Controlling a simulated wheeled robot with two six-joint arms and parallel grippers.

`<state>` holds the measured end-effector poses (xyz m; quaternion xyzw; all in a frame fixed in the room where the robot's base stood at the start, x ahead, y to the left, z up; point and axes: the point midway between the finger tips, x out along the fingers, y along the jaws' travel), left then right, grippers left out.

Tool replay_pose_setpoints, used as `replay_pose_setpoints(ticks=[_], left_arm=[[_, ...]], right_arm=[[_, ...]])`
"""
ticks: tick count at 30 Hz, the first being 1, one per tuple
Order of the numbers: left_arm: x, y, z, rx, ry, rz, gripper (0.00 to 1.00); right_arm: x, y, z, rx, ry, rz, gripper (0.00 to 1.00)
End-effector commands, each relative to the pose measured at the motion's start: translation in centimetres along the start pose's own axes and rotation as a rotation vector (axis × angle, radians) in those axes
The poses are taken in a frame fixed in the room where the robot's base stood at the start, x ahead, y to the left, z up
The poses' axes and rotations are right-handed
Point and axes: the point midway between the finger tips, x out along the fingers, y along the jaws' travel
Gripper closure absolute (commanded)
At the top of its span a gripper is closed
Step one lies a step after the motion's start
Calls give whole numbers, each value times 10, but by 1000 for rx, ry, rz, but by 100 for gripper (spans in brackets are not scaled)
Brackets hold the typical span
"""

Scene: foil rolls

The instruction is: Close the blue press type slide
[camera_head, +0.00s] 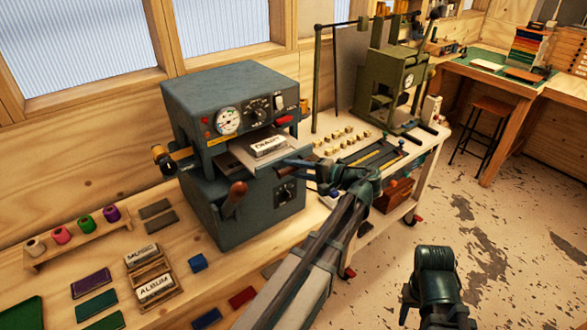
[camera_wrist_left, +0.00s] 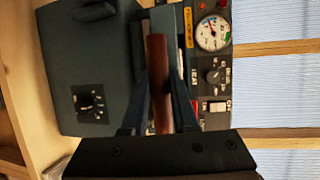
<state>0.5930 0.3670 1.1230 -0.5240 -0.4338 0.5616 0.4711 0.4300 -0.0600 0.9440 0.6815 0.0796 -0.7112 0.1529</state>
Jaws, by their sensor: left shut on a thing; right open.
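The blue press (camera_head: 240,110) stands on the wooden bench, with its gauge and dial on the front. Its type slide (camera_head: 245,163) sticks out of the front opening and carries a silver type block reading DIARY (camera_head: 270,146). My left gripper (camera_head: 296,163) is at the slide's front edge. In the left wrist view its fingers (camera_wrist_left: 155,85) are shut on a red-brown handle (camera_wrist_left: 158,60) in front of the press.
Type blocks MUSIC and ALBUM (camera_head: 156,288) lie in a wooden holder on the bench. Foil rolls (camera_head: 85,229) stand on a rack at left. A green press (camera_head: 390,75) stands to the right.

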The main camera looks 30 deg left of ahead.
Motion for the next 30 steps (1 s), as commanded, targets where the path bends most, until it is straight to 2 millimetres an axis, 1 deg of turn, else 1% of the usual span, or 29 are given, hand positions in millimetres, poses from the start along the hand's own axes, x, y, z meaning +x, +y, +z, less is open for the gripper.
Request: replay_pose_setpoints(ticks=[14,17,21,23,30], left_arm=[[2,0,-1,0,-1,3,100],[11,-2,-5,0,-3,3,100],[33,-7,-15,-1,-3,2,100],[39,-8,-17,-1,-2,2,100],[40,-8,-16,0,-1,2,100]], right_arm=[[0,0,0,0,0,0,50],[0,0,0,0,0,0,50],[0,0,0,0,0,0,50],[0,0,0,0,0,0,50],[0,0,0,0,0,0,50]])
